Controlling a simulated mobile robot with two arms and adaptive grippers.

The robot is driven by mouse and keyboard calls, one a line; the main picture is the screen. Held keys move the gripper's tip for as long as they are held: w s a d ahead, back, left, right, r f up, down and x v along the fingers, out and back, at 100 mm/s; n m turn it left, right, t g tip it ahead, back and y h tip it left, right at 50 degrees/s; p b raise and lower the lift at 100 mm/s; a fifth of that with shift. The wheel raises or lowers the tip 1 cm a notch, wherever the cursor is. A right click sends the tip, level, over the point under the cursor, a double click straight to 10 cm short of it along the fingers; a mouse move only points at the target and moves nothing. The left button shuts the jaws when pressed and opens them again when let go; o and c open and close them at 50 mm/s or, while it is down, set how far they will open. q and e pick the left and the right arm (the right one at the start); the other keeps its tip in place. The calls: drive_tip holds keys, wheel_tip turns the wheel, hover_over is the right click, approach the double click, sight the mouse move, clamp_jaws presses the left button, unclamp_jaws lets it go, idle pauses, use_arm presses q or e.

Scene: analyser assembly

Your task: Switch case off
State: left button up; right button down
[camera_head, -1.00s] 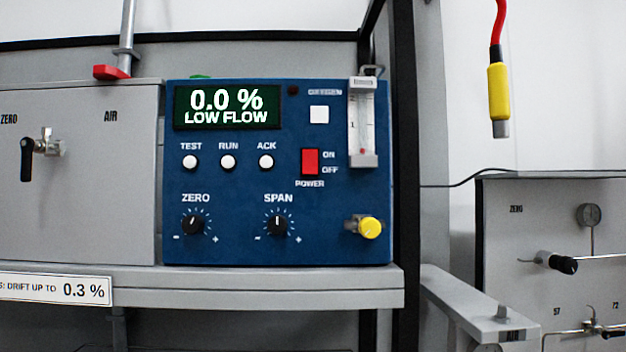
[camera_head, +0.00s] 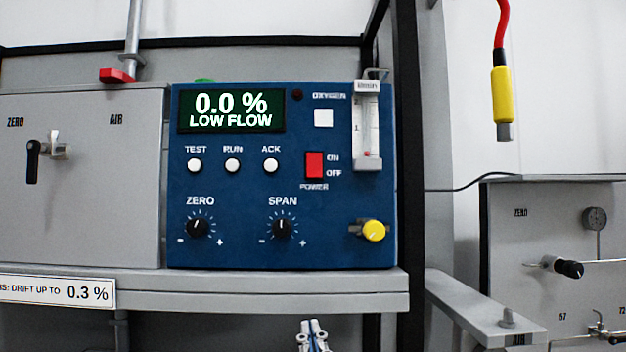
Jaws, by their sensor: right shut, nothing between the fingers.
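The blue analyser case (camera_head: 240,220) stands on a grey shelf. Its red POWER switch (camera_head: 314,164) sits right of the three white buttons, with ON printed at its upper right and OFF at its lower right. Which way the rocker is tipped is too small to tell. The lit display (camera_head: 231,108) reads 0.0 % LOW FLOW. My right gripper (camera_head: 313,325) shows at the bottom edge, below the shelf, shut and empty, well below the switch and touching nothing. My left gripper is not in view.
The grey shelf edge (camera_head: 250,287) lies between my right gripper and the case. A flow tube (camera_head: 367,125) and a yellow knob (camera_head: 373,231) stick out on the case's right side. A yellow connector (camera_head: 502,95) hangs on a red cable at the upper right.

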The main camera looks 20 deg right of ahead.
sight(312, 165)
drive_tip(key=s+a+r+m+t+h, duration=0.1)
drive_tip(key=s+r, duration=0.3)
drive_tip(key=r, duration=0.4)
drive_tip(key=s+a+r+m+t+h, duration=0.1)
drive_tip(key=s+r+t+h, duration=0.1)
drive_tip(key=r, duration=0.7)
drive_tip(key=shift+s+r+t, duration=0.3)
drive_tip(key=shift+s+t, duration=0.4)
drive_tip(key=shift+s, duration=0.4)
drive_tip(key=p+x, duration=0.2)
drive_tip(key=x, duration=0.2)
drive_tip(key=f+p+x, duration=0.1)
drive_tip(key=p+x, duration=0.1)
drive_tip(key=x, duration=0.2)
drive_tip(key=w+p+x, duration=0.1)
drive_tip(key=p+x, duration=0.2)
drive_tip(key=x, duration=0.1)
drive_tip(key=shift+w+d+f, duration=0.15)
drive_tip(key=shift+w+f, duration=0.05)
drive_tip(key=shift+w+d+f, duration=0.15)
drive_tip(key=shift+w+f, duration=0.05)
drive_tip(key=shift+w, duration=0.35)
